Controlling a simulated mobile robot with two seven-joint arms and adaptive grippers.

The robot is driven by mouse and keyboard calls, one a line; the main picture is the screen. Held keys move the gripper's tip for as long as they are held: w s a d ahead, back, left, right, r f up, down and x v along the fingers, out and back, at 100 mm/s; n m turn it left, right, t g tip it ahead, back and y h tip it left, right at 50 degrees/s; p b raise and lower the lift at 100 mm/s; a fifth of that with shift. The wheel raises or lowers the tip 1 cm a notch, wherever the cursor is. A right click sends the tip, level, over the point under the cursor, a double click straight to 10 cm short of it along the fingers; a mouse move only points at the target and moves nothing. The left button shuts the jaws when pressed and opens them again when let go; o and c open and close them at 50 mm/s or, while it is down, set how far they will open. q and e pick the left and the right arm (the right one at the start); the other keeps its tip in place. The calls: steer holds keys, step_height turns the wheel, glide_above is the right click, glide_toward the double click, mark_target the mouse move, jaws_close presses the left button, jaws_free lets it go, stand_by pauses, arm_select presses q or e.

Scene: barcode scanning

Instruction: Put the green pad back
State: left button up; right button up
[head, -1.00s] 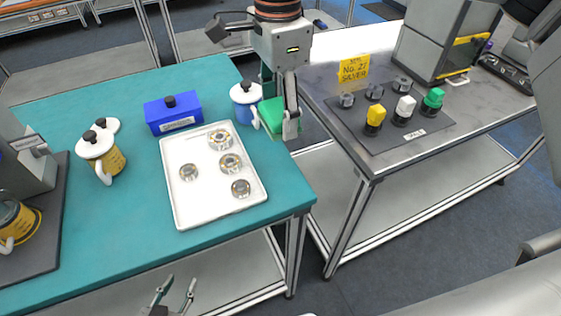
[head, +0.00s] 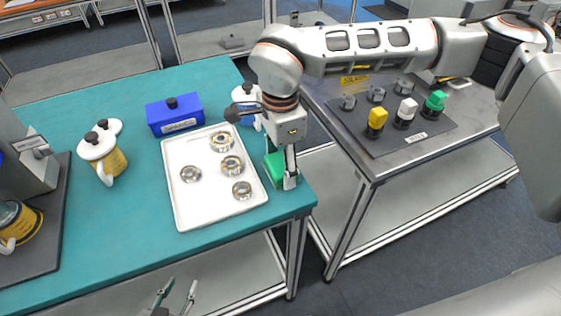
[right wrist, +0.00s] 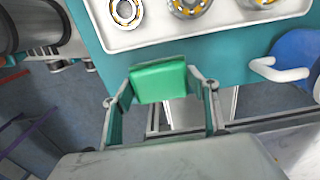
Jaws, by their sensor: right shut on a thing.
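The green pad (head: 274,168) is a small green block at the right edge of the teal table, just right of the white tray (head: 179,216). My right gripper (head: 285,178) comes down from above and is shut on the pad. The right wrist view shows the pad (right wrist: 158,80) between the two fingers, with the tray (right wrist: 180,33) just beyond it. I cannot tell whether the pad touches the table. My left gripper (head: 180,286) is at the bottom of the head view, its fingers apart and empty.
The tray holds several metal rings. A blue box (head: 174,114) and white-lidded mugs (head: 103,160) stand nearby. A blue-and-white mug (head: 246,112) is partly hidden behind my right arm. A panel with coloured knobs (head: 390,140) lies on the right table, across a gap.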

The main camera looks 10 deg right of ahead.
mark_target(280, 163)
steer(key=o, duration=1.1)
steer(key=shift+f, duration=0.1)
steer(key=shift+c, duration=0.2)
step_height(280, 163, up, 12)
steer(key=shift+r, duration=0.25)
